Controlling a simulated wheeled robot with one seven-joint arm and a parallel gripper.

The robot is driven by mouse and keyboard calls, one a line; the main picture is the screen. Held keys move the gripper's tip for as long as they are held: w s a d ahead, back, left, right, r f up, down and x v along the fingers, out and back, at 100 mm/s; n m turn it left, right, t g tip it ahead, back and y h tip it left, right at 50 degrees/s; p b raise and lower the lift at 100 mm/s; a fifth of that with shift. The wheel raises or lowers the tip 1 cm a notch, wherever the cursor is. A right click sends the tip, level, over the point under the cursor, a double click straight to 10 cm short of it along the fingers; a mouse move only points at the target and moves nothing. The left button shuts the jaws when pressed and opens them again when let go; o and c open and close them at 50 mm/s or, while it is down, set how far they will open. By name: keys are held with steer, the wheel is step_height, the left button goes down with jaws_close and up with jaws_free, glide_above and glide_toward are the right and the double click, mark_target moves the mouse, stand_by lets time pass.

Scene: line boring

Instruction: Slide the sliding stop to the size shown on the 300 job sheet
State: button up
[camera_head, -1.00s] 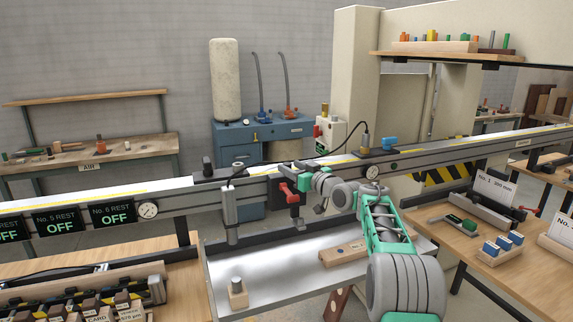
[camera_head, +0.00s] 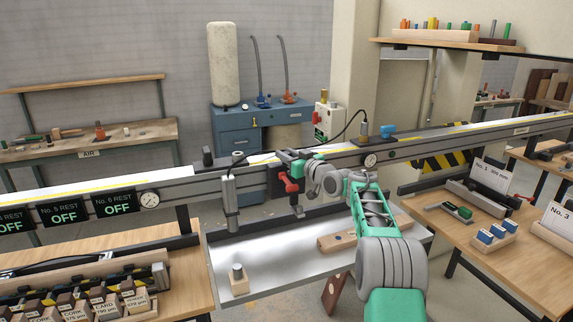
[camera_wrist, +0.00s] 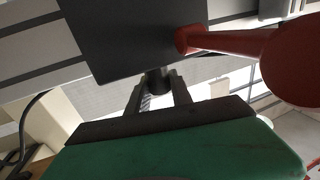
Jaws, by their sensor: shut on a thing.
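The sliding stop is a dark block (camera_head: 272,181) with a red handle (camera_head: 290,184), sitting on the long grey rail. In the wrist view the dark block (camera_wrist: 130,35) fills the top and the red handle (camera_wrist: 215,42) reaches right. My gripper (camera_wrist: 158,92) is shut on a short dark post (camera_wrist: 157,78) at the block's lower edge. In the head view my gripper (camera_head: 284,157) is at the block's top, partly hidden by my wrist. The 300 job sheet (camera_head: 493,178) is a white card reading "No. 1 300 mm", standing on the right bench.
The long rail (camera_head: 430,143) runs across the view with a yellow scale strip and dial gauges (camera_head: 150,200). A silver tray (camera_head: 290,262) below holds a wooden block. The right bench (camera_head: 450,235) holds another card (camera_head: 557,222).

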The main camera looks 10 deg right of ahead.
jaws_close()
steer(key=shift+w+d+r+p, duration=0.15)
steer(key=shift+d+p, duration=0.3)
steer(key=shift+d, duration=0.45)
steer(key=shift+w+d+p, duration=0.2)
steer(key=shift+d+p, duration=0.25)
steer(key=shift+d, duration=0.65)
steer(key=d+p, duration=0.2)
steer(key=shift+w+d+p, duration=0.35)
steer(key=o, duration=0.8)
jaws_free()
